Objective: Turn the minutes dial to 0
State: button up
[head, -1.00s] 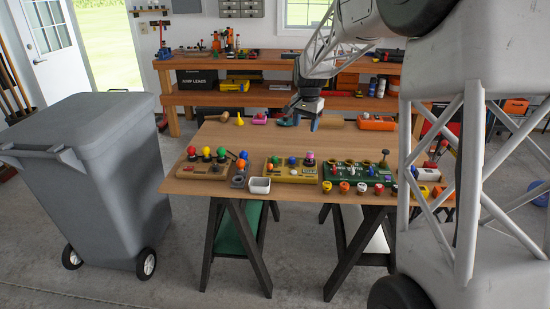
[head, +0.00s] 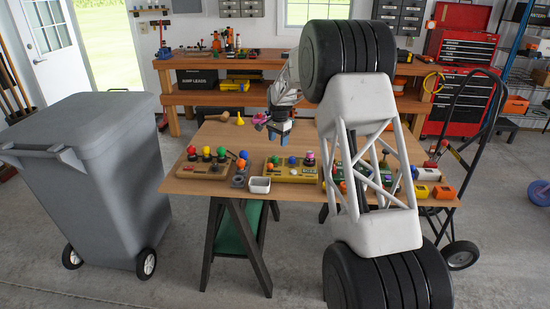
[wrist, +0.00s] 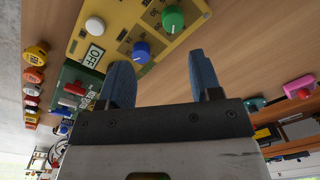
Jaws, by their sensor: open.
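A yellow panel (head: 296,177) sits on the near middle of the table. In the wrist view this panel (wrist: 115,18) carries a blue dial (wrist: 141,52) and a green dial (wrist: 173,19) with printed numbers around them, a white knob (wrist: 95,25) and a sign reading OFF. I cannot read which dial is marked minutes. My gripper (head: 279,138) hangs over the table behind the panel. Its blue fingers (wrist: 160,68) are apart with nothing between them. In the wrist view the blue dial lies just beyond the gap; the fingers look clear of it.
A wooden panel with coloured knobs (head: 203,170) stands left, with a white box (head: 260,185) beside the yellow panel. A green panel (wrist: 75,98) stands on the other side, largely behind my arm in the head view. A pink item (wrist: 298,86) lies near the far edge.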

aim_at(275, 157)
jog(key=shift+w+a+f, duration=0.35)
jog(key=shift+w+f, duration=0.05)
jog(key=shift+f, duration=0.15)
jog(key=shift+w+a+f, duration=0.3)
jog(key=shift+w+f, duration=0.05)
jog(key=shift+f, duration=0.2)
jog(key=shift+f, duration=0.15)
jog(key=shift+a+f, duration=0.1)
jog(key=shift+f, duration=3.7)
jog(key=shift+w, duration=0.1)
jog(key=c, duration=0.9)
